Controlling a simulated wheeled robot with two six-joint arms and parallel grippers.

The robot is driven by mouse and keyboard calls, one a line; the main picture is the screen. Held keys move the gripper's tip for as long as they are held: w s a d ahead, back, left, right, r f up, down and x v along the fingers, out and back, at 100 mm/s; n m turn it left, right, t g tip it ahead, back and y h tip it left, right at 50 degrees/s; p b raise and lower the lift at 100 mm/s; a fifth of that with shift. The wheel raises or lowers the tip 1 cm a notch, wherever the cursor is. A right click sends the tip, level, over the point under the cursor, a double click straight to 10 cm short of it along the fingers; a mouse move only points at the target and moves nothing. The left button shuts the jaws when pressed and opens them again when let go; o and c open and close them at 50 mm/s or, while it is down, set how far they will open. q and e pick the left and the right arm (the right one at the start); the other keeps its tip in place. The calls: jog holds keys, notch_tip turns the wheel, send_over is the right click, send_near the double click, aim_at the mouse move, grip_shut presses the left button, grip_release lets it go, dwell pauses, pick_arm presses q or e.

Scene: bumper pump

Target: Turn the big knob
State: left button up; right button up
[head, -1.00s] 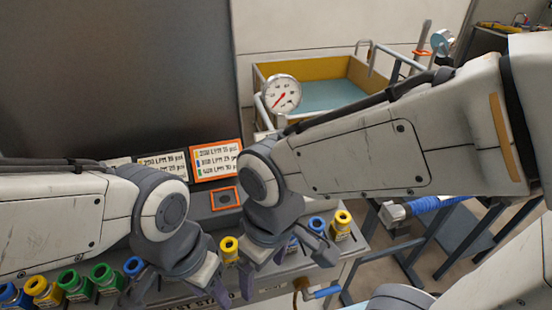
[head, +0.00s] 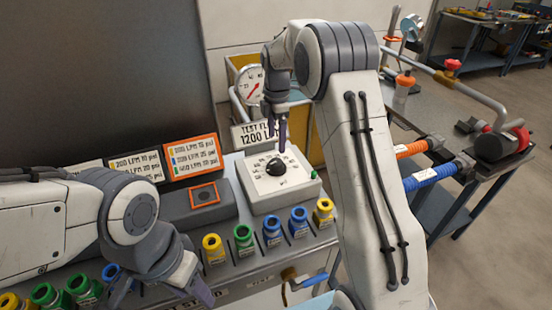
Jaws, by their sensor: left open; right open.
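The big knob (head: 276,167) is a round black knob on a white dial plate with markings, on a white box (head: 270,198) on the test stand. My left gripper (head: 160,296) is open over the front left of the stand, near the coloured fittings, and is empty.
Several yellow, green and blue fittings (head: 243,238) line the stand's front edge. Label cards (head: 194,156) and an orange-framed unit (head: 204,195) stand left of the knob box. A pressure gauge (head: 249,86) is behind. A bench with hoses (head: 431,175) is at the right.

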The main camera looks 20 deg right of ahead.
aim_at(276, 162)
notch_tip(276, 162, down, 8)
jog(key=shift+f+p, duration=0.25)
jog(key=shift+p, duration=0.05)
jog(key=c, duration=1.4)
